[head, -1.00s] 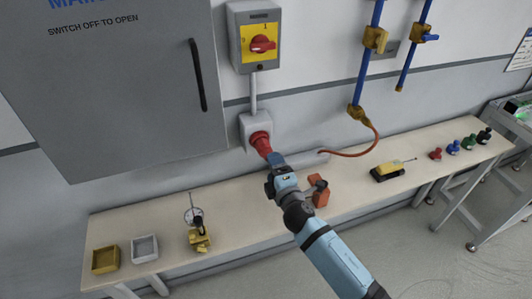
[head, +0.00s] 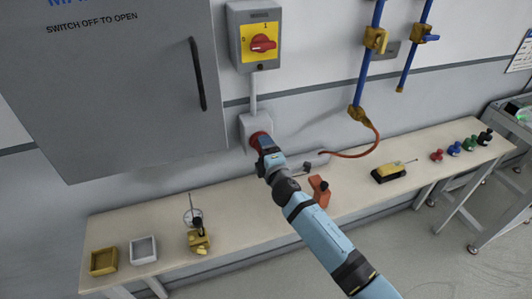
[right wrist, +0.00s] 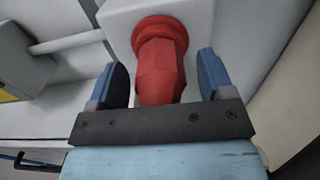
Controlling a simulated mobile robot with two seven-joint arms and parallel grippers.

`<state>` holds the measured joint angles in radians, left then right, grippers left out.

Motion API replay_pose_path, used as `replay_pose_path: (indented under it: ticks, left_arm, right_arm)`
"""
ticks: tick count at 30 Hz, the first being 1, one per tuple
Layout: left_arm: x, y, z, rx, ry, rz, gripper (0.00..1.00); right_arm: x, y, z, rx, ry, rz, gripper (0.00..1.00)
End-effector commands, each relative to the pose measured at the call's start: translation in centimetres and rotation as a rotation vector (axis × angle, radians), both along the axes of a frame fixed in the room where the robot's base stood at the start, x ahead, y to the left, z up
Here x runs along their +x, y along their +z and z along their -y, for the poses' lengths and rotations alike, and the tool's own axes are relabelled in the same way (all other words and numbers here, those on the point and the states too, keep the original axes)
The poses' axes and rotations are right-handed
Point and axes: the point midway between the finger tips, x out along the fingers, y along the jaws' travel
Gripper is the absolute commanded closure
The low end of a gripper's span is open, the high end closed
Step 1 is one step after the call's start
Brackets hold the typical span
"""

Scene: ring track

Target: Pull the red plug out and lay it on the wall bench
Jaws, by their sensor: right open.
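The red plug (right wrist: 160,65) sits in the grey wall socket (right wrist: 195,15), and in the head view only a little of the plug (head: 256,137) shows behind my gripper. My right gripper (right wrist: 157,80) is open, with one blue finger on each side of the plug and a visible gap to each. It also shows in the head view (head: 264,146) at the socket. The wall bench (head: 240,200) runs along the wall below. My left gripper is not in view.
On the bench stand a yellow tray (head: 104,262), a grey tray (head: 143,250), a dial gauge (head: 198,230), an orange block (head: 319,191), a yellow device (head: 388,173) and several coloured knobs (head: 454,148). A switch box (head: 257,45) hangs above the socket. Bare bench lies between the gauge and orange block.

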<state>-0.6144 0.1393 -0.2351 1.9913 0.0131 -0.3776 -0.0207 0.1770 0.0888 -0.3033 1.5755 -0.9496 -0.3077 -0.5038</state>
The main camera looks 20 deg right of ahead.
Motion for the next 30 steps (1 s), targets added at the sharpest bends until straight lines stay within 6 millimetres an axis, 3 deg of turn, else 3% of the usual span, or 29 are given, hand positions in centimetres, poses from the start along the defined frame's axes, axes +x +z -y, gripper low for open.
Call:
replay_pose_path:
  ticks: [7,30]
  left_arm:
    - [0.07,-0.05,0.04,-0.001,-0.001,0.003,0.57]
    - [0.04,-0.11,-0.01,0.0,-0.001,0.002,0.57]
  right_arm:
    - [1.03,0.1,-0.02,0.0,0.0,0.002,0.26]
    - [1.2,0.64,0.13,0.001,-0.002,0.009,0.26]
